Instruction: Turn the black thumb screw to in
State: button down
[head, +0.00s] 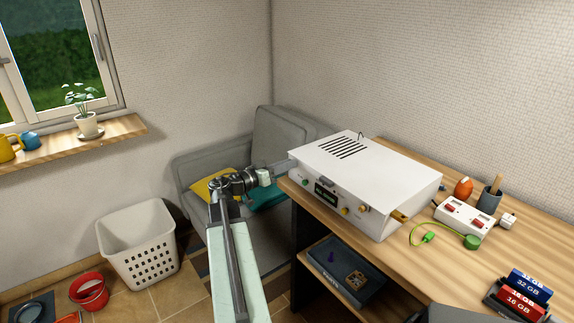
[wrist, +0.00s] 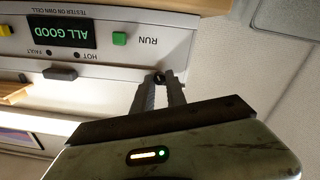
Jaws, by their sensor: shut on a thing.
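The black thumb screw (wrist: 158,76) is a small dark knob on the white front of the tester, below the green RUN button (wrist: 119,39) in the upside-down wrist view. My gripper (wrist: 159,83) has its two fingertips on either side of the screw and is shut on it. In the head view my gripper (head: 277,174) is at the left front corner of the white tester (head: 365,170). The screw is too small or hidden to make out there. The tester's display (wrist: 62,33) reads ALL GOOD in green.
A dark tray (head: 335,285) is on the shelf below. A grey sofa (head: 285,133) is behind my arm; a white basket (head: 138,240) stands left.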

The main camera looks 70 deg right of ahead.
jog(key=shift+s+a+m, duration=0.1)
jog(key=shift+s+m, duration=0.05)
jog(key=shift+m, duration=1.85)
jog(key=c, duration=1.3)
grip_release()
jog(key=shift+c, duration=0.2)
jog(key=v, duration=0.7)
jog(key=shift+w+a, duration=0.3)
